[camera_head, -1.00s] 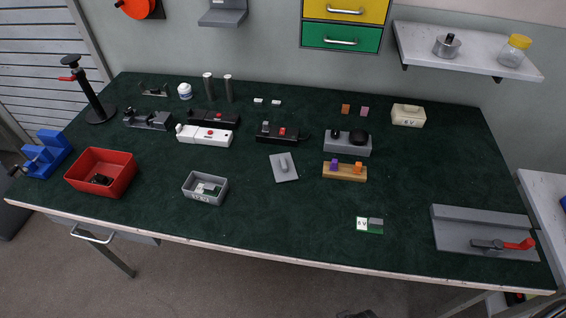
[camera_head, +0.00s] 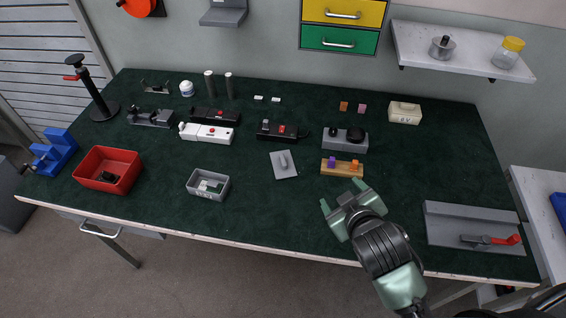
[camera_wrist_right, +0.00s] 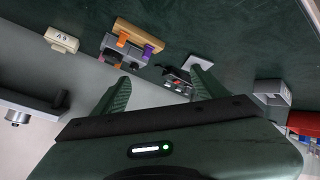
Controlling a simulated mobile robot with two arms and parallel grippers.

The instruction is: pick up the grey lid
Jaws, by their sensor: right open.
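The grey lid (camera_head: 284,164) is a thin flat plate with a small raised handle, lying on the dark green table top near its middle. In the right wrist view it shows as a pale plate (camera_wrist_right: 198,62) beyond one finger. My right gripper (camera_head: 340,193) is open and empty, to the right of the lid and nearer the front edge, apart from it. Its two spread fingers also show in the wrist view (camera_wrist_right: 160,84). The open grey housing (camera_head: 208,185) stands left of the lid with small parts inside. My left gripper is not in view.
A wooden block with purple and orange pieces (camera_head: 342,168) lies just beyond my right gripper. A grey block with black knobs (camera_head: 345,140) and a black box with a red button (camera_head: 277,131) stand behind. A red bin (camera_head: 108,170) is left, a grey fixture (camera_head: 470,222) right.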

